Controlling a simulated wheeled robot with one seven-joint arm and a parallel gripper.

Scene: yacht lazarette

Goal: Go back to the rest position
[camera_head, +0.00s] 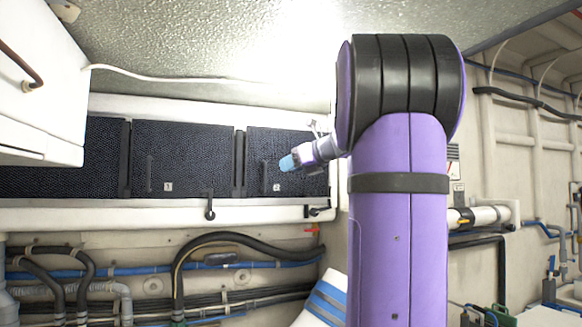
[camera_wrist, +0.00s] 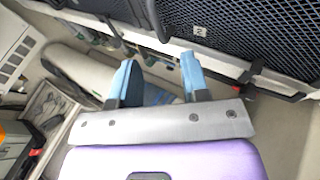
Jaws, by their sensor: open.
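My gripper (camera_head: 289,163) is in front of the dark panel labelled 2 (camera_head: 290,150) in the head view, with blue fingertips pointing left. In the wrist view my gripper (camera_wrist: 158,85) shows two blue fingers set apart with nothing between them. The lower edge of the dark panels (camera_wrist: 240,35) runs above the fingers there. My purple arm covers the middle right of the head view and hides what is behind it.
Another dark panel labelled 1 (camera_head: 180,160) is to the left. A black latch (camera_head: 210,206) hangs on the white ledge (camera_head: 120,216). Hoses and pipes (camera_head: 230,240) run below. A white cabinet (camera_head: 45,80) juts in at upper left. A blue-striped white object (camera_head: 322,303) is below.

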